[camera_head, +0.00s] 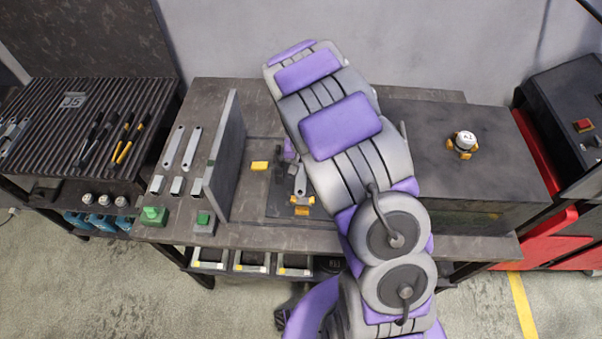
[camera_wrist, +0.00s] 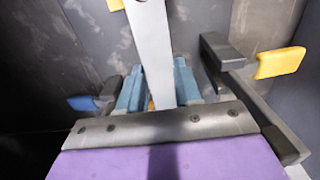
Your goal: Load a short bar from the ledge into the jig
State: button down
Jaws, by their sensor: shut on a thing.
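My gripper (camera_wrist: 158,88) shows in the wrist view with two blue fingers, shut on a light metal bar (camera_wrist: 149,45). The bar runs away from the fingers and past the top edge, so its far end is hidden. In the head view the held bar (camera_head: 300,180) shows beside my arm, over the dark jig plate (camera_head: 277,208). I cannot tell whether it touches the jig. A clamp with a yellow handle (camera_wrist: 280,63) stands right of the fingers. On the ledge at left lie two longer bars (camera_head: 172,148) (camera_head: 193,147) and several small pale pieces (camera_head: 177,185).
An upright grey plate (camera_head: 226,155) stands between the ledge and the jig. Green buttons (camera_head: 153,215) (camera_head: 203,221) sit at the front. A dark box (camera_head: 470,190) with a white-topped beacon (camera_head: 464,142) stands at right.

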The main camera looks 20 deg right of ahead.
aim_at(305, 172)
jog(key=f, duration=0.1)
jog(key=d+f, duration=0.1)
jog(key=f, duration=0.1)
jog(key=shift+d+f, duration=0.1)
jog(key=shift+d, duration=0.15)
jog(key=shift+a, duration=0.6)
jog(key=c, duration=0.9)
grip_release()
jog(key=shift+c, duration=0.2)
jog(key=shift+o, duration=0.7)
jog(key=shift+d, duration=0.45)
jog(key=shift+a+r, duration=0.15)
jog(key=shift+r, duration=0.2)
notch_tip(305, 172, up, 11)
jog(key=shift+p, duration=0.7)
jog(key=s+r, duration=1.1)
jog(key=s, duration=0.1)
jog(key=s+r+n, duration=0.1)
jog(key=s, duration=0.6)
jog(key=s+r+n+g, duration=0.1)
jog(key=s+r, duration=0.1)
jog(key=s, duration=0.6)
jog(key=s+r+n, duration=0.1)
jog(key=s+r, duration=0.1)
jog(key=s, duration=0.5)
jog(key=shift+s+a+r+n+g, duration=0.1)
jog(key=shift+s+r+n+g, duration=0.05)
jog(key=shift+n+g, duration=0.2)
